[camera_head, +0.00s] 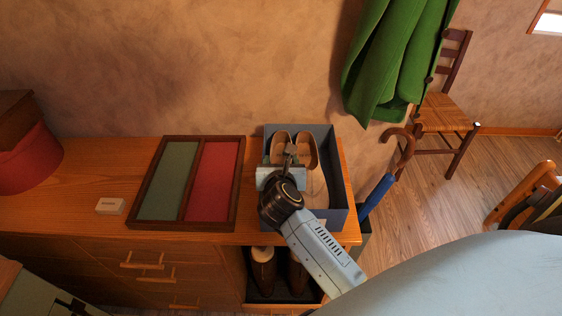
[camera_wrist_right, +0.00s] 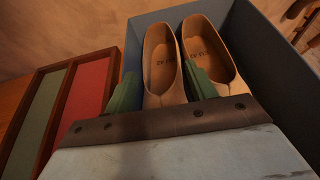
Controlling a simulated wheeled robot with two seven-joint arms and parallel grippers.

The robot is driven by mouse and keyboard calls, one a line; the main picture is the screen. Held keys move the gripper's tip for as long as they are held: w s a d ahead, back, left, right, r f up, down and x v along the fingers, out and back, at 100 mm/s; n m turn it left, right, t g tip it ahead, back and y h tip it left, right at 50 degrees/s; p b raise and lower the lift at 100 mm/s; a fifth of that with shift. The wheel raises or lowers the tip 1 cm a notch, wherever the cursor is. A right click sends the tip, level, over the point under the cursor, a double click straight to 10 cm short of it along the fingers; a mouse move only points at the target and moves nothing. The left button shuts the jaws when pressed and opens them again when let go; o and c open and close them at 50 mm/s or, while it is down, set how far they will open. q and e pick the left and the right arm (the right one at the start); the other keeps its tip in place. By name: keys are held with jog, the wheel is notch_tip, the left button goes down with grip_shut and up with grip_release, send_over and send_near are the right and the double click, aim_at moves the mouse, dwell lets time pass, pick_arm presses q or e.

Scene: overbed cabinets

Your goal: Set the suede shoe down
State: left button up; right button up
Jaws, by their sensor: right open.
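A pair of tan suede shoes lies side by side in an open blue-grey box (camera_head: 337,170) on the wooden cabinet top. The left shoe (camera_head: 279,146) and the right shoe (camera_head: 307,150) have their open heel ends toward the box's far wall. My right gripper (camera_head: 289,158) is over the box, pointing down into it. In the wrist view its green fingers are apart, one on each side of the left shoe (camera_wrist_right: 160,60); the inner finger lies between it and the right shoe (camera_wrist_right: 210,55). The gripper body hides the toes. My left gripper does not show.
A dark-framed tray (camera_head: 180,225) with green and red sections stands left of the box. A small pale block (camera_head: 110,206) and a red round box (camera_head: 25,160) are farther left. Dark brown shoes (camera_head: 264,268) stand in the niche below. A green garment (camera_head: 395,60) hangs behind right.

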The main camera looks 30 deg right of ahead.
jog(key=shift+r, duration=0.2)
jog(key=p+v, duration=0.1)
jog(key=v, duration=1.1)
jog(key=shift+r, duration=0.3)
